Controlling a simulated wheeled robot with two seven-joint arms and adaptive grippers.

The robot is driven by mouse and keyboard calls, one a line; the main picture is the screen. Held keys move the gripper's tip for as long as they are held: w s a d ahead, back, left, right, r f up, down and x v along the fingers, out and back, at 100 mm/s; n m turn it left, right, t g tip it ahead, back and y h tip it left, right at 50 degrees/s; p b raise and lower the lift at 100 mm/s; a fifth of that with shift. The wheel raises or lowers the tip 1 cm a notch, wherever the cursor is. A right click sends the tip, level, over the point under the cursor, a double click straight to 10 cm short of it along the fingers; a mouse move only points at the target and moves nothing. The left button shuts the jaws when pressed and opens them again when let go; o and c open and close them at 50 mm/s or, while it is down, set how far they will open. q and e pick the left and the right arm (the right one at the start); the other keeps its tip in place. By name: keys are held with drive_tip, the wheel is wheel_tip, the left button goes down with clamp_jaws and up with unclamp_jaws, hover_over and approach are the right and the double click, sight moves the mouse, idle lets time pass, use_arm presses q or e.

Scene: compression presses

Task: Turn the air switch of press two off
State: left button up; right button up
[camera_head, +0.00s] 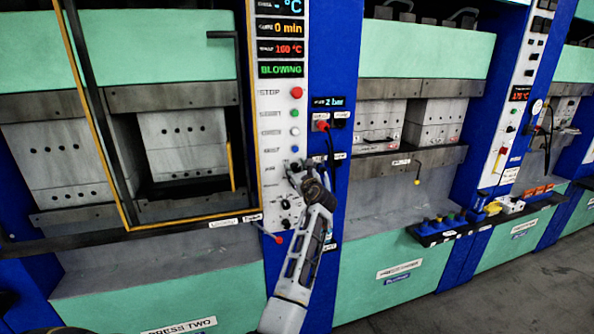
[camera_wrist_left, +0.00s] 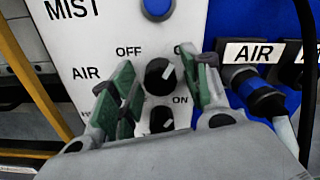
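The air switch (camera_wrist_left: 160,76) is a black round knob on press two's white control panel (camera_head: 270,120), beside the label AIR. OFF is printed at its upper left, and a partly hidden label is at its upper right. Its white mark points to the upper right, away from OFF. My left gripper (camera_head: 300,172) is at the panel's lower part. In the left wrist view its green-padded fingers (camera_wrist_left: 162,88) are open, one on each side of the knob. I cannot tell whether they touch it. My right gripper is not in view.
A second black knob (camera_wrist_left: 161,119) sits just below, partly hidden by my gripper. A blue button (camera_wrist_left: 157,8) is above. A blue-and-black air connector (camera_wrist_left: 258,95) is at the right. A red-tipped lever (camera_head: 277,238) sticks out below the panel.

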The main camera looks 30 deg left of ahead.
use_arm(q)
drive_tip(key=c, duration=0.8)
